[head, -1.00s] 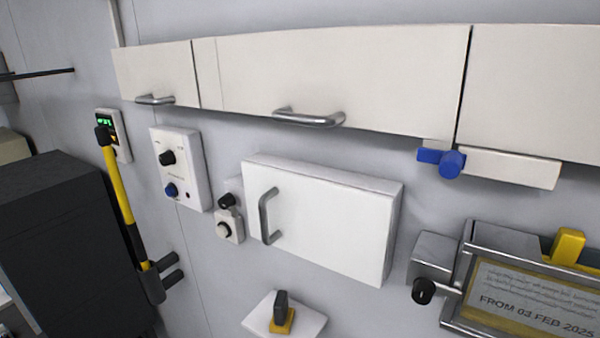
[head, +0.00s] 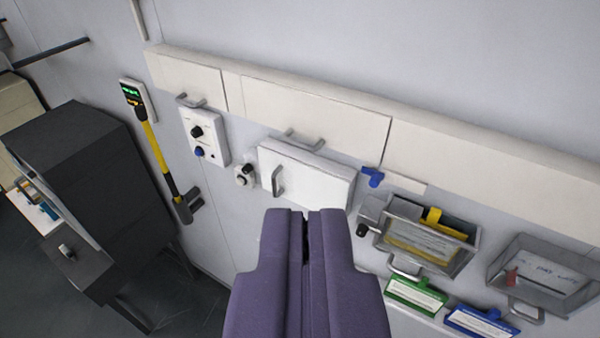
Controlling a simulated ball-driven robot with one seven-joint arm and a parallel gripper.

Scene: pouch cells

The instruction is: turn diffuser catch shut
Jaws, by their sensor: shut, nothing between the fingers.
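A blue catch (head: 372,177) sits under the row of wall cabinets, at the left end of a narrow white strip (head: 405,183) that looks like a light diffuser. The catch is small here, and I cannot tell its exact turn. My purple gripper (head: 305,213) points up from the bottom middle of the view. It is shut and empty, with only a thin dark line between its fingers. Its tips show below and to the left of the blue catch, apart from it.
A white door with a grey handle (head: 330,180) is on the wall just above my gripper in the picture. Wall trays (head: 468,258) and green (head: 418,297) and blue (head: 478,322) label holders are at right. A dark cabinet (head: 95,165) stands at left.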

